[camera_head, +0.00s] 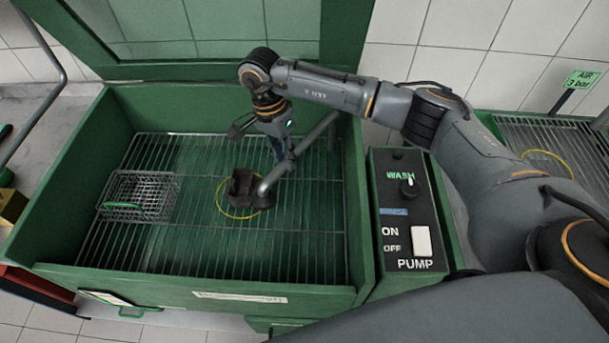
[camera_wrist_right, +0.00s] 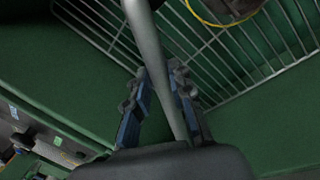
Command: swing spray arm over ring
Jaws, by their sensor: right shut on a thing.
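The spray arm (camera_head: 308,143) is a grey tube that slants from the right back of the green wash basin down to the left. Its lower end is at the right side of a dark brown part (camera_head: 241,188), overlapping it in the head view. That part stands within the yellow ring (camera_head: 222,207) on the grate. My right gripper (camera_head: 281,153) is shut on the tube. In the right wrist view the tube (camera_wrist_right: 153,48) runs between the two blue-padded fingers (camera_wrist_right: 163,78), and the yellow ring (camera_wrist_right: 205,19) shows at the top edge. My left gripper is not in view.
A wire basket (camera_head: 139,207) with a green handle sits on the grate (camera_head: 180,248) at the left. A control panel (camera_head: 402,222) with a WASH knob and PUMP switch is right of the basin. The raised green lid (camera_head: 215,72) stands behind. The front grate is clear.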

